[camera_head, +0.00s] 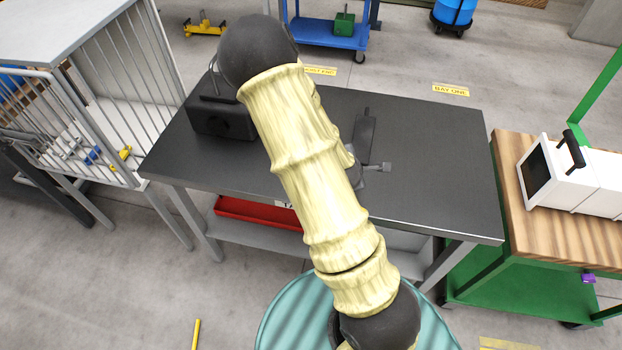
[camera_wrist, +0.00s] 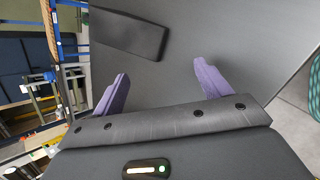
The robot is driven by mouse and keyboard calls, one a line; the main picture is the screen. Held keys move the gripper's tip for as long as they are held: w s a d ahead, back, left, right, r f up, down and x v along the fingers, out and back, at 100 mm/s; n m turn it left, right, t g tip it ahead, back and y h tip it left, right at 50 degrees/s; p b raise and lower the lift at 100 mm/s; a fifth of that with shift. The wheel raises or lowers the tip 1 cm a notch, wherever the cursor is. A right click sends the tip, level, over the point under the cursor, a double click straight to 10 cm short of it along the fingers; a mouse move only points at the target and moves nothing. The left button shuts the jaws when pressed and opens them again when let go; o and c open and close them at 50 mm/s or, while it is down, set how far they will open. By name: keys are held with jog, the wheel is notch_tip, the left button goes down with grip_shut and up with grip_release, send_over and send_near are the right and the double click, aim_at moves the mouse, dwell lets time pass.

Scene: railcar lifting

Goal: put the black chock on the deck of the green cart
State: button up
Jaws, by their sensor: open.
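The black chock (camera_wrist: 130,32) is the long dark block lying on the dark table in the wrist view. My gripper (camera_wrist: 160,70) is open, with its two purple fingers apart and nothing between them. The chock lies beyond the fingertips, nearer the left finger, and is not touched. In the head view my arm crosses the table, and dark shapes beside it are hard to tell apart. The green cart (camera_head: 520,275) stands at the right of the table; its wooden deck (camera_head: 563,235) is bare at the front.
A white case (camera_head: 570,175) with a black handle takes up the back of the cart's deck. A black box (camera_head: 222,118) with a handle sits on the dark table (camera_head: 440,200) at left. A metal cage (camera_head: 90,110) stands left. A red tray (camera_head: 255,212) is on the lower shelf.

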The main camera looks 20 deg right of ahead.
jog(key=s+a+r+m+g+y, duration=0.2)
jog(key=s+a+r+m+y, duration=0.1)
jog(key=a+r+m, duration=0.3)
jog(key=s+a+r+m+g+y, duration=0.2)
jog(key=s+a+r+m, duration=0.4)
jog(key=a+m, duration=0.4)
jog(key=shift+s+a+r+y, duration=0.2)
jog(key=shift+s+r+y, duration=0.1)
jog(key=shift+y, duration=0.1)
